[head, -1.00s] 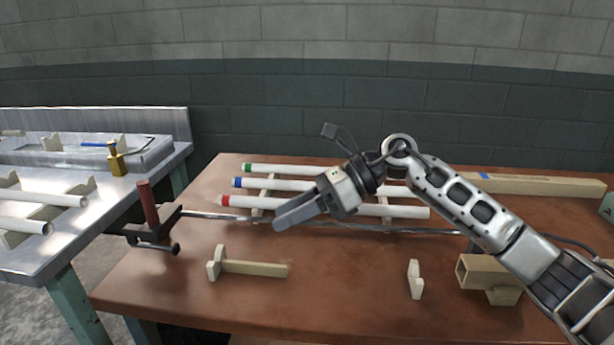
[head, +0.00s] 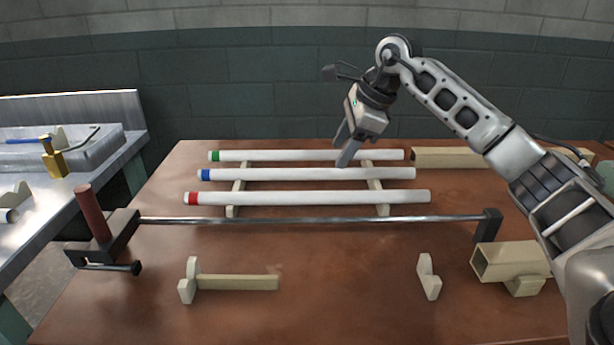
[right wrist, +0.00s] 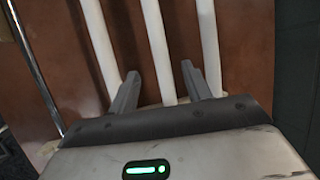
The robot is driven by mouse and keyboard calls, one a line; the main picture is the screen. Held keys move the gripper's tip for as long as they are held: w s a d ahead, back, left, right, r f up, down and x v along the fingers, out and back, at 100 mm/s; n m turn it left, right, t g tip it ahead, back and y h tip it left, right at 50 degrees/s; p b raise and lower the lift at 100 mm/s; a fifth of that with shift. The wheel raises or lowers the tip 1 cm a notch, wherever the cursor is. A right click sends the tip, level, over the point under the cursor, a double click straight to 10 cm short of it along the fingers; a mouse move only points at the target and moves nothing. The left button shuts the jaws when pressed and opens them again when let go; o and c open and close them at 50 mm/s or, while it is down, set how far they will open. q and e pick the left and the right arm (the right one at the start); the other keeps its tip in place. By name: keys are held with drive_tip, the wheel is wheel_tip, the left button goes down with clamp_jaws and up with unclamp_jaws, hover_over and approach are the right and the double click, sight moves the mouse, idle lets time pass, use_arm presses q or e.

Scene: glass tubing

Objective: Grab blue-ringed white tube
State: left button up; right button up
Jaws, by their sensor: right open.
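The blue-ringed white tube (head: 270,174) lies level across two pale supports, the middle of three parallel white tubes. Its blue band (head: 205,175) is at its left end. In the right wrist view the middle tube (right wrist: 157,45) runs between the two open fingers (right wrist: 165,85), and the ring is out of frame. I cannot tell how far the fingertips are above the tube. My left gripper is out of view.
The green-ringed tube (head: 300,155) lies behind and the red-ringed tube (head: 310,197) in front, close on both sides. A metal bar clamp (head: 320,219) lies in front of the tubes. Wooden pieces (head: 235,282) lie at the front. A metal bench (head: 70,210) stands at left.

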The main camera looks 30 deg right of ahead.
sight(328, 169)
drive_tip(key=shift+x, duration=3)
drive_tip(key=shift+r, duration=0.1)
clamp_jaws()
